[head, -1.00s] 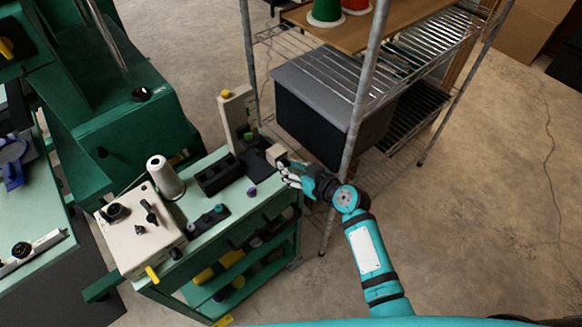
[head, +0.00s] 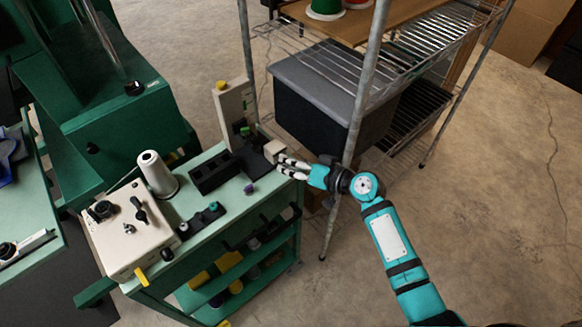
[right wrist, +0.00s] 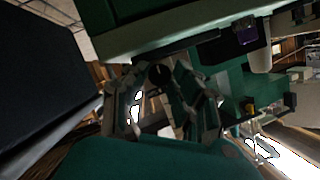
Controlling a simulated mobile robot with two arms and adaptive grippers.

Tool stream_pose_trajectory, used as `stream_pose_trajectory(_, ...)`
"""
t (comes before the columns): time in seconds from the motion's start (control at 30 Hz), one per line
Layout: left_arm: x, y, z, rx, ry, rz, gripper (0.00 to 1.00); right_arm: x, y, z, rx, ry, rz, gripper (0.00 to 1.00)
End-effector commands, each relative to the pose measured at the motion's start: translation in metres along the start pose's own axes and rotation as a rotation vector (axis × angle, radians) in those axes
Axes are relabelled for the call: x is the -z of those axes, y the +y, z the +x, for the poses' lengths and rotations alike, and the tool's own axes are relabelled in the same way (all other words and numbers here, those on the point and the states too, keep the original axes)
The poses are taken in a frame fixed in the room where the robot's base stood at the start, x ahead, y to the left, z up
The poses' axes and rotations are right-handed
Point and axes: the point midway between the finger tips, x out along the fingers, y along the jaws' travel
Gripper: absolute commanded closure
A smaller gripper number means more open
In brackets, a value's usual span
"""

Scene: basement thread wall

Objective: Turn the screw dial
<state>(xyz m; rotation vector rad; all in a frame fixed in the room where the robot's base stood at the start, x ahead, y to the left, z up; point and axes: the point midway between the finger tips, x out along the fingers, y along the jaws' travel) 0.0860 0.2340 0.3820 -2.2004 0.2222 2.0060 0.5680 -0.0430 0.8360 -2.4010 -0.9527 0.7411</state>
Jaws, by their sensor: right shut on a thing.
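My right gripper (head: 288,163) is at the right edge of the green cart, close against a small beige block (head: 273,149) at the end of a black fixture (head: 250,160). In the right wrist view its fingers (right wrist: 160,95) are closed around a small dark round part (right wrist: 157,76), which I take to be the screw dial, just below a green edge. The fingers hide most of the dial, and its markings cannot be read. My left gripper is out of view.
The green cart (head: 210,168) also carries a white thread cone (head: 157,174), a beige control box (head: 127,232) and a purple knob (head: 249,188). A wire shelf (head: 356,110) with a dark bin (head: 310,112) stands close behind my right arm. Open floor lies to the right.

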Motion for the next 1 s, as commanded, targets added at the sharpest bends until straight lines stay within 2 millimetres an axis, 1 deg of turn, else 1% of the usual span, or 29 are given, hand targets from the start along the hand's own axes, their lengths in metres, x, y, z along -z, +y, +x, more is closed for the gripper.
stream_pose_trajectory(0.03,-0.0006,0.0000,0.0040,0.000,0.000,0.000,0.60,-0.0017,0.0018,0.0005,0.005,0.000,0.015,1.00)
stream_pose_trajectory(0.2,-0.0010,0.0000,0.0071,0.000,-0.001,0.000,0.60,-0.0012,0.0014,0.0001,0.021,-0.001,0.053,1.00)
stream_pose_trajectory(0.67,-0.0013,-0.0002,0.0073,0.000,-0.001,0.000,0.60,-0.0007,0.0010,-0.0002,0.025,-0.001,0.064,1.00)
stream_pose_trajectory(0.7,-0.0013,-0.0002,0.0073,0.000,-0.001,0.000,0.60,-0.0007,0.0010,-0.0002,0.025,-0.001,0.064,0.69)
stream_pose_trajectory(0.83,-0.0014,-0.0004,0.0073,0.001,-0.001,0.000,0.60,-0.0005,0.0009,-0.0002,0.025,-0.001,0.064,0.52)
stream_pose_trajectory(1.0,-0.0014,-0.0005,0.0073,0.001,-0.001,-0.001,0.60,-0.0004,0.0009,-0.0001,0.025,-0.001,0.063,0.52)
